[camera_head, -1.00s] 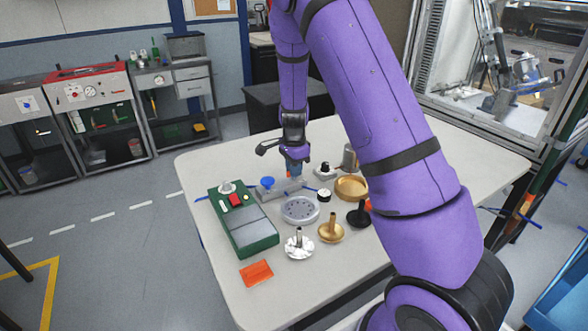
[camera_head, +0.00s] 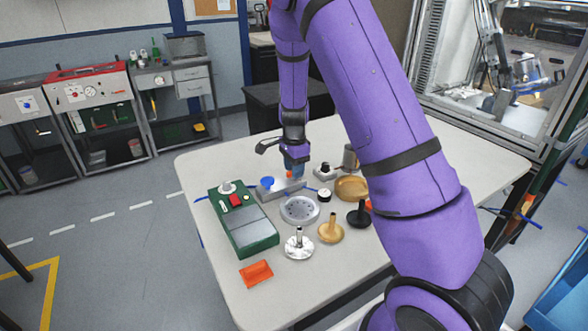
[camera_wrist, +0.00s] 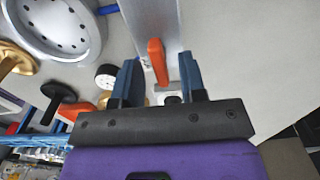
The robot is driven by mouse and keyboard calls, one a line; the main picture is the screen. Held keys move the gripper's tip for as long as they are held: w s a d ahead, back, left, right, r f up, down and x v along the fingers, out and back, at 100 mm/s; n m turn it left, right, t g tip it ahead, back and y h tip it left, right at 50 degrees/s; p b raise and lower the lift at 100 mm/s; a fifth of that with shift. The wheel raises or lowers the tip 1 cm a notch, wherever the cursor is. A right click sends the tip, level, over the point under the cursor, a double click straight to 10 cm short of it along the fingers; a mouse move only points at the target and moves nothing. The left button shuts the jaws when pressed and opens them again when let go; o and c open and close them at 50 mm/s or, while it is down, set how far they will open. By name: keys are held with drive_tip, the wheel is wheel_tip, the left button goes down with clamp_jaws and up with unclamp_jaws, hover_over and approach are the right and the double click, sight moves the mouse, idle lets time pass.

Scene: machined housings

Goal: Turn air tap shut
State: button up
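The air tap has an orange lever handle (camera_wrist: 157,62) standing on a grey metal block (camera_wrist: 148,20). In the head view the block (camera_head: 292,186) lies near the middle of the table, with a blue knob (camera_head: 267,182) at its left end. My gripper (camera_head: 293,169) is over the block's right part. In the wrist view my gripper's two blue fingers (camera_wrist: 159,66) are apart, with the orange handle between them. Gaps show on both sides of the handle, so the fingers do not grip it. The fingers partly hide the handle in the head view.
A green box (camera_head: 243,222) with a red button stands left of the block. In front are a grey flanged disc (camera_head: 300,210), a silver stemmed part (camera_head: 299,245), brass parts (camera_head: 331,232) and a black part (camera_head: 359,215). The table's front right is clear.

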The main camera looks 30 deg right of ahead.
wheel_tip(320, 180, up, 10)
drive_tip(key=shift+r, duration=0.2)
idle(0.6)
